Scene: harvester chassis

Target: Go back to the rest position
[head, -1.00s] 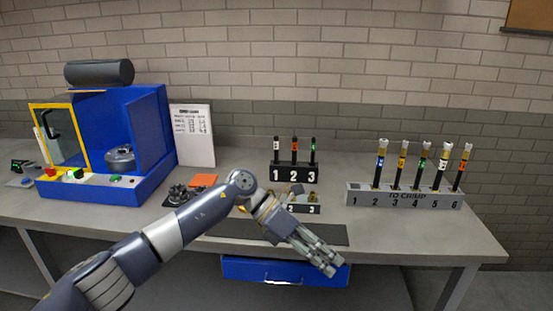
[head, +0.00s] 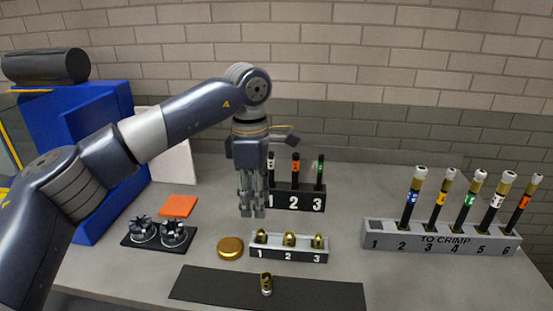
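My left arm comes in from the left and arches over the bench. Its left gripper (head: 252,212) points straight down in front of the black rack numbered 1 to 3 (head: 312,203), which holds three dark, banded rods. The fingers are straight and parallel with narrow gaps, and nothing shows between them. The gripper hides part of the rack's left end. My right gripper is not in view.
A small rack with three brass pieces (head: 325,257), a gold disc (head: 230,247) and a dark mat (head: 325,292) with one upright brass piece (head: 266,285) lie in front. The grey TO CRIMP rack (head: 375,240) stands right; a blue machine (head: 75,130) stands left.

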